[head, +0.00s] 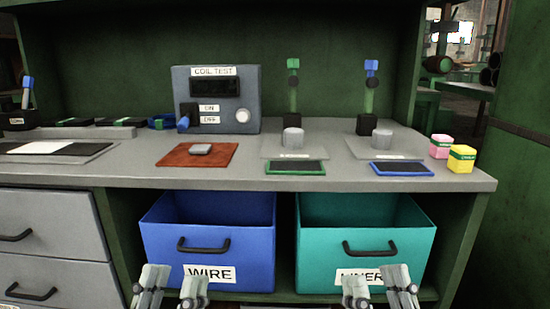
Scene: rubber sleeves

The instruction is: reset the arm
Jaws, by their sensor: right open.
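My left gripper (172,289) shows at the bottom edge of the head view, in front of the blue WIRE bin (207,270). Its two grey fingers stand apart with nothing between them. My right gripper (379,289) shows at the bottom edge, in front of the teal LINER bin (350,258). Its fingers are also apart and empty. Both grippers are below the level of the bench top (330,136). The rest of both arms is out of view.
On the bench are a grey COIL TEST box (216,98), a brown mat (197,154), two posts with green (293,65) and blue (371,67) tops, and pink (440,146) and yellow (461,158) boxes. Grey drawers (45,222) stand at the left.

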